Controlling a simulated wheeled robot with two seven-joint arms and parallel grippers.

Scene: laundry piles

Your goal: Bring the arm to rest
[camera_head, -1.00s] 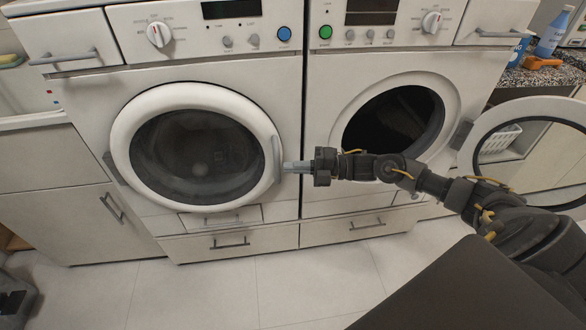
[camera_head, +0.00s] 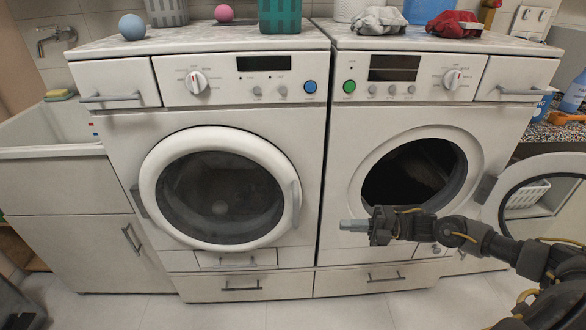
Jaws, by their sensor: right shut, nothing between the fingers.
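My right gripper (camera_head: 354,225) is shut and empty. It points left in front of the right machine, at the lower left of its open drum. My right arm (camera_head: 460,235) comes in from the lower right. The left washing machine (camera_head: 120,115) has its round glass door (camera_head: 222,188) shut, with a grey handle (camera_head: 296,203) on the door's right side. The gripper appears clear of this handle. The right machine (camera_head: 345,130) has its round door (camera_head: 500,205) swung open to the right, and its drum (camera_head: 412,175) looks dark inside. My left gripper is not in view.
On top of the machines stand a blue ball (camera_head: 132,27), a pink ball (camera_head: 224,13), a green basket (camera_head: 280,14), a grey cloth (camera_head: 379,20) and a red cloth (camera_head: 454,24). A sink cabinet (camera_head: 75,235) is at left. A speckled counter (camera_head: 548,133) is at right. The floor in front is clear.

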